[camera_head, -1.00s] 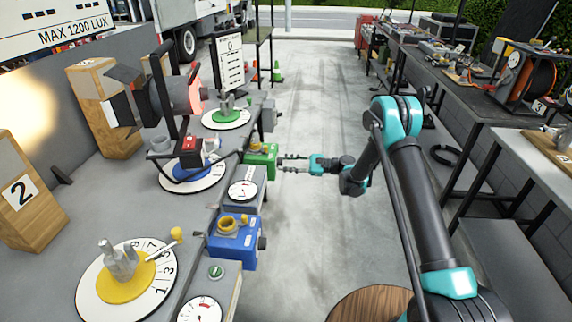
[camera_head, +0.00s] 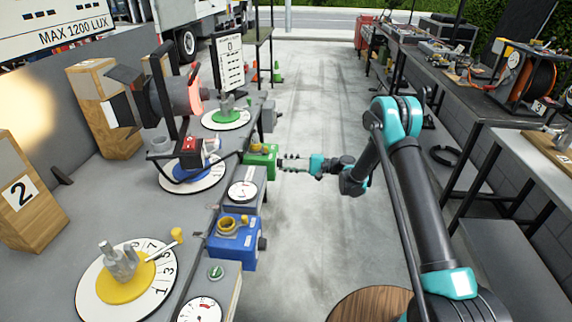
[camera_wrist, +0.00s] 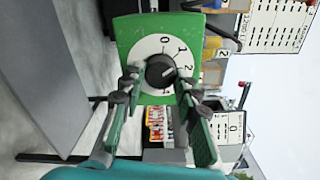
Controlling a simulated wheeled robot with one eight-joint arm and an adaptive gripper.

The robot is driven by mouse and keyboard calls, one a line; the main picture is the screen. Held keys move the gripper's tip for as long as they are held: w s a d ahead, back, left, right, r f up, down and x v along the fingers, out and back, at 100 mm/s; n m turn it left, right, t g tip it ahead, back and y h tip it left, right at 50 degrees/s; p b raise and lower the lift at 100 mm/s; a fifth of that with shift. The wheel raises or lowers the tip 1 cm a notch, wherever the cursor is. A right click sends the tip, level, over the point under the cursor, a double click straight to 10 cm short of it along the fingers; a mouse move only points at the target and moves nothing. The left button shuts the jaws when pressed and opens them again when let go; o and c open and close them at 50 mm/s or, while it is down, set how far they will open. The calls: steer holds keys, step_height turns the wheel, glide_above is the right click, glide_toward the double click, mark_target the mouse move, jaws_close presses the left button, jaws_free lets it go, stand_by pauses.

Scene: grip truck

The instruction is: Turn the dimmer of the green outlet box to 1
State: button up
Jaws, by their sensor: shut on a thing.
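The green outlet box (camera_head: 262,157) hangs on the side of the bench, left of my gripper. In the wrist view the front of the green box (camera_wrist: 130,38) is close ahead. It bears a white dial (camera_wrist: 152,46) with 0, 1 and 2 readable and a black dimmer knob (camera_wrist: 160,71) in the middle. My gripper (camera_wrist: 159,83) has one finger on each side of the knob, shut on it. The fingertips cover parts of the dial, and I cannot clearly read the knob's setting. My gripper (camera_head: 283,163) also shows in the head view, at the box's right side.
A blue outlet box (camera_head: 234,245) hangs nearer on the same bench side. A white gauge (camera_head: 242,191) sits between the two boxes. The grey floor aisle (camera_head: 310,240) is clear; a workbench (camera_head: 480,100) runs along the right.

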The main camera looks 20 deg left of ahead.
steer(key=shift+n, duration=0.5)
steer(key=o, duration=1.2)
steer(key=shift+c, duration=0.2)
steer(key=v, duration=1.2)
steer(key=shift+d, duration=0.1)
